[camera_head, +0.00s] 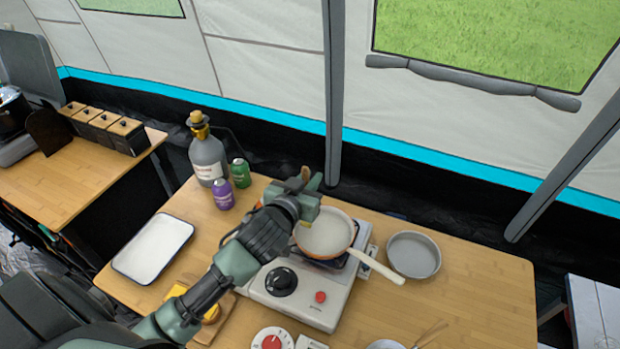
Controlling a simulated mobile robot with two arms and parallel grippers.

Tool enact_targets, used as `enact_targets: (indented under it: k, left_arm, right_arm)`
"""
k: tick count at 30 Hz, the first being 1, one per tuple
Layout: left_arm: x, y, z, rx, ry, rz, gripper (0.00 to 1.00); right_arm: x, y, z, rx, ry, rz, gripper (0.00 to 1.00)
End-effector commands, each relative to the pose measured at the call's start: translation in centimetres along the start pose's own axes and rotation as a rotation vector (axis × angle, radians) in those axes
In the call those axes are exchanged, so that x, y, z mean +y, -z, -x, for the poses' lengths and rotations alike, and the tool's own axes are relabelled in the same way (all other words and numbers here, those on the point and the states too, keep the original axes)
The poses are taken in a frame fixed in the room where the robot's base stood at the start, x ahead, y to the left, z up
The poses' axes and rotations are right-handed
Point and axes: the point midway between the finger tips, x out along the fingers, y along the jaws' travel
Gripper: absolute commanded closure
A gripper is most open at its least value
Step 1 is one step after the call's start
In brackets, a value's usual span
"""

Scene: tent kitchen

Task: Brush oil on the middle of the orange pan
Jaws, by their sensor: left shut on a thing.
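The orange pan (327,234) has a cream inside and a pale handle that points to the lower right. It sits on the burner of a white portable stove (318,293). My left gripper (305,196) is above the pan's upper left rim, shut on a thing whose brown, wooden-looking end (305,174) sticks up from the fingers. This looks like the brush, but its bristles are hidden. I cannot tell whether it touches the pan. My right gripper is out of view.
A large grey bottle (207,158), a green jar (240,173) and a purple jar (223,195) stand left of my gripper. A white tray (153,248) lies at the left. A grey pan (414,255) is right of the stove. The table's right side is clear.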

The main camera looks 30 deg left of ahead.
Motion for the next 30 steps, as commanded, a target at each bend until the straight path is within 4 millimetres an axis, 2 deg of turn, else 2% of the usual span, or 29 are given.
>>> enact_targets:
  k: [19,30]
  left_arm:
    - [0.1,-1.1,-0.3,0.0,0.0,0.0,1.0]
    - [2.9,-1.2,0.9,-0.001,-0.002,0.004,1.0]
  right_arm:
    - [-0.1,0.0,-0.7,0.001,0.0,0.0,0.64]
    - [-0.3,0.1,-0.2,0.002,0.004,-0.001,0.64]
